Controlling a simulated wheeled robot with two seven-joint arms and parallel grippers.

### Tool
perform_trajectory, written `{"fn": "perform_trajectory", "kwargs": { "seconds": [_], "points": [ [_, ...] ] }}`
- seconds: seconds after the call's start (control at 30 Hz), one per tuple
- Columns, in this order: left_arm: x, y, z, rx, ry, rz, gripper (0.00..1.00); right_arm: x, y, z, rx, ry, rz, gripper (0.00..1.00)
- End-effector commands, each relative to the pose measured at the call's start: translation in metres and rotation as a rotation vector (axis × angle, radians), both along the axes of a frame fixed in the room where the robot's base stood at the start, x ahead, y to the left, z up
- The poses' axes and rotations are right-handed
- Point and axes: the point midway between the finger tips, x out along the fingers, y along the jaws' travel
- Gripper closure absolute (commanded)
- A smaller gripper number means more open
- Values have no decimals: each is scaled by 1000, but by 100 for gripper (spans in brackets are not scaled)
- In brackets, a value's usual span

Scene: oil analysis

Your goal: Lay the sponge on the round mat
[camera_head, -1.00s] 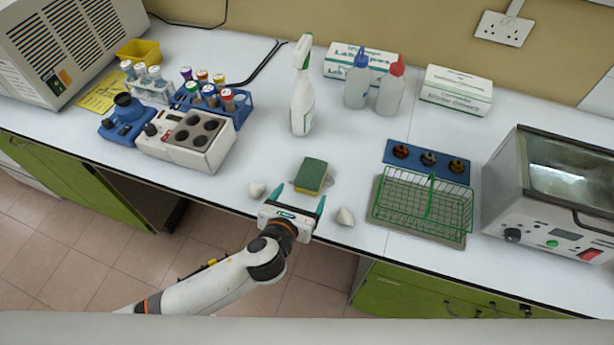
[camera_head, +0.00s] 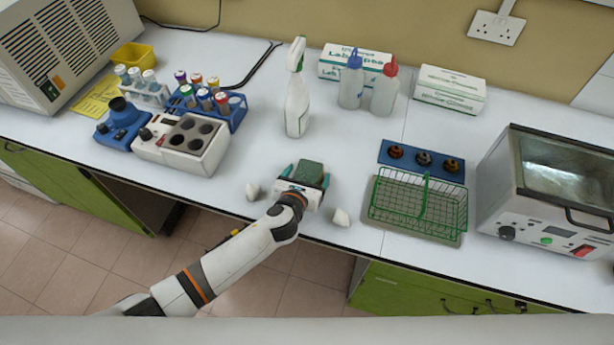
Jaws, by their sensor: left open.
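The sponge (camera_head: 309,170), green on top, lies on the white bench near its front edge. My left gripper (camera_head: 306,176) is open, with one teal fingertip on each side of the sponge. Its palm hides the sponge's near side, and I cannot tell whether the fingers touch it. I cannot make out a round mat in this view. My right gripper is not in view.
Small white lumps lie left (camera_head: 253,191) and right (camera_head: 341,217) of the gripper. A spray bottle (camera_head: 297,100) stands behind the sponge. A green wire basket (camera_head: 417,205) is to the right, a tube block (camera_head: 183,143) to the left.

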Motion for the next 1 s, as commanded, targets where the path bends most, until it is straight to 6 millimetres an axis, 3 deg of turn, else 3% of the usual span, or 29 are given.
{"fn": "perform_trajectory", "kwargs": {
  "seconds": [0.23,0.5,0.57,0.8,1.0],
  "points": [
    [1,0,0,0,0,0,17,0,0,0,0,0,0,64],
    [1,0,0,0,0,0,61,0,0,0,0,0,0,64],
    [1,0,0,0,0,0,66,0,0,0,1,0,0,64],
    [1,0,4,0,-2,1,66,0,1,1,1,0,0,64],
    [2,0,38,0,-6,-1,66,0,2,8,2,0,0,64]
  ]
}}
